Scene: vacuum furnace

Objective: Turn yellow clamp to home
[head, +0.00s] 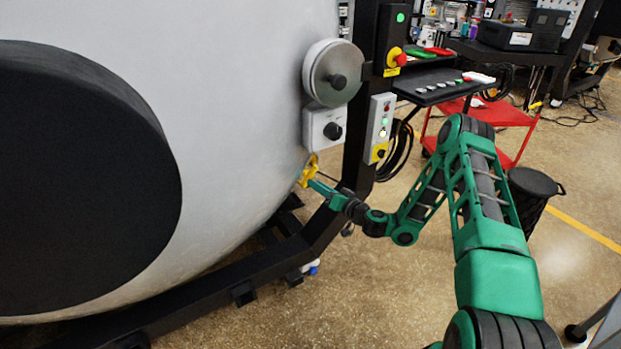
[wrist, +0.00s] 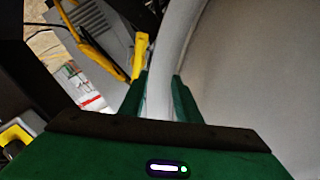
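The yellow clamp (head: 309,170) sits on the lower right edge of the large pale furnace vessel in the head view. In the wrist view a yellow arm, apparently the clamp (wrist: 140,56), stands just beyond the left fingertip; a longer yellow piece (wrist: 90,42) runs up to its left. My gripper (head: 316,184) reaches in from the right, its tip close to the clamp. In the wrist view my gripper (wrist: 160,84) has its two green fingers apart, with a grey curved rim (wrist: 163,75) showing between them. I cannot tell whether a finger touches the clamp.
The black frame post (head: 362,130) stands beside the vessel (head: 240,110), carrying a control box (head: 379,125) and a red emergency stop (head: 399,59). A red cart (head: 490,112) and a black bin (head: 531,190) stand to the right. The floor in front is mostly clear.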

